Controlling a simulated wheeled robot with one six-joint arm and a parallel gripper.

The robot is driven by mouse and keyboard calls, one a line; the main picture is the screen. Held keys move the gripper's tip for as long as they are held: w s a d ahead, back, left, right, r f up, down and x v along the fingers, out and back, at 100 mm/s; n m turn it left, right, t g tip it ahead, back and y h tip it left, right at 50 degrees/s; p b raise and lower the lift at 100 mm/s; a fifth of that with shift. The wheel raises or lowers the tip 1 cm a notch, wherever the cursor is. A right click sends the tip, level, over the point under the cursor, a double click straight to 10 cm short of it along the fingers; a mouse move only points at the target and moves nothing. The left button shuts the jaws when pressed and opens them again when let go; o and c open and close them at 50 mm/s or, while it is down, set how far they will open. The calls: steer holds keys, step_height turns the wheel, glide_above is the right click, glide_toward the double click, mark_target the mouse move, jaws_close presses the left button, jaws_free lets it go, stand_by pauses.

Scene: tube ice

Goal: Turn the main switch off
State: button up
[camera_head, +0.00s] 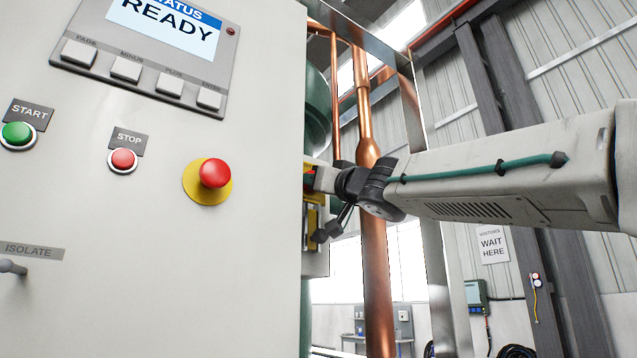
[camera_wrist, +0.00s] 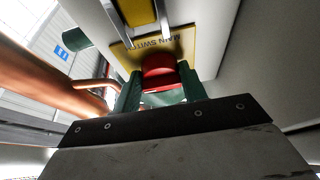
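In the head view my gripper (camera_head: 312,180) reaches the right side of the cabinet, and a yellow edge of the plate (camera_head: 312,218) shows there. The handle is hidden in that view.
The grey cabinet (camera_head: 150,270) has a screen reading READY, green start (camera_head: 18,134) and red stop (camera_head: 123,159) buttons, a red emergency knob (camera_head: 214,173) and an ISOLATE lever (camera_head: 12,267). Copper pipes (camera_head: 375,260) stand close beside my wrist.

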steer(key=shift+n, duration=0.4)
steer(key=shift+c, duration=0.2)
steer(key=shift+w+d+r+n+g+y, duration=0.15)
steer(key=shift+n+g+y, duration=0.25)
steer(key=shift+n+g, duration=2.15)
steer(key=shift+w+d+r+n+g+y, duration=0.15)
steer(key=shift+n+g+y, duration=0.3)
steer(key=shift+n, duration=4.2)
steer(key=shift+w+d+r+n+g+y, duration=0.1)
steer(key=shift+d+r+n+g+y, duration=0.2)
steer(key=shift+n+g, duration=2.25)
steer(key=shift+a+f+n+t, duration=0.1)
steer(key=shift+n+t, duration=0.85)
steer(key=shift+n, duration=0.2)
steer(key=o, duration=1)
steer(key=shift+s, duration=0.1)
steer(key=shift+c, duration=0.2)
